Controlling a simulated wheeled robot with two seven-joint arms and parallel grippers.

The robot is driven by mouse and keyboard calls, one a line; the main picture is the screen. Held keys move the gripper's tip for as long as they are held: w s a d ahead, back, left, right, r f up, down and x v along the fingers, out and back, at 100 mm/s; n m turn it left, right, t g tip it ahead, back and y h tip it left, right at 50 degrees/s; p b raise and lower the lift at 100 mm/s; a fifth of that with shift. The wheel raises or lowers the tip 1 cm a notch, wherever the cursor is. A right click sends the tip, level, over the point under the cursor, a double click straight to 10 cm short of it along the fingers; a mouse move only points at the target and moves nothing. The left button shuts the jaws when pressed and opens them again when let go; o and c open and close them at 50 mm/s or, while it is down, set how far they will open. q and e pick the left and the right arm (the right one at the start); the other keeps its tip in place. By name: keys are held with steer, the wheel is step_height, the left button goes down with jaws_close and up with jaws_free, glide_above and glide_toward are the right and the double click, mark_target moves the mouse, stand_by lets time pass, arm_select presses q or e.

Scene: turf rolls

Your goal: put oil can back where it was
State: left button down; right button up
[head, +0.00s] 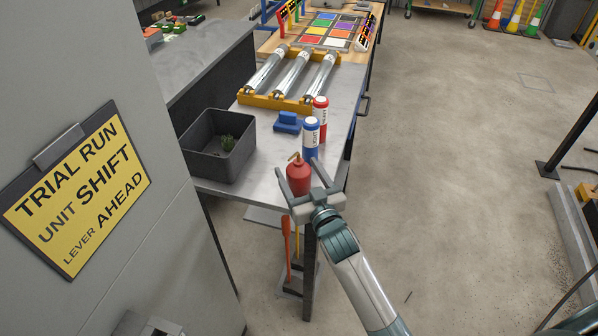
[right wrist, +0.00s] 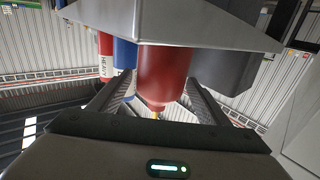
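The red oil can (head: 298,177), with a thin brass-coloured spout, stands upright near the front right corner of the grey workbench (head: 263,181). My right gripper (head: 296,167) is at the can from the front right, with one finger on either side of it. In the right wrist view, which looks upside down, the can (right wrist: 163,75) shows between the two spread fingers (right wrist: 157,98). A gap shows on its left side; contact on its right is unclear. My left gripper is not in view.
A blue bottle (head: 311,140) and a red bottle (head: 321,107) stand just behind the can. A blue block (head: 287,122) lies behind left. A dark bin (head: 190,150) with a green item is at left. Metal rollers (head: 294,75) lie in a yellow rack.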

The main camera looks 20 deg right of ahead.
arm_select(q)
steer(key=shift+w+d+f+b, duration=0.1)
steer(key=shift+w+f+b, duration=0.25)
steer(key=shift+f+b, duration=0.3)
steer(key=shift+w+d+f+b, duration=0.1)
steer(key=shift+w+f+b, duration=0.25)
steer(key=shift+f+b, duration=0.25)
arm_select(e)
steer(key=s+d, duration=0.1)
steer(key=s, duration=1.1)
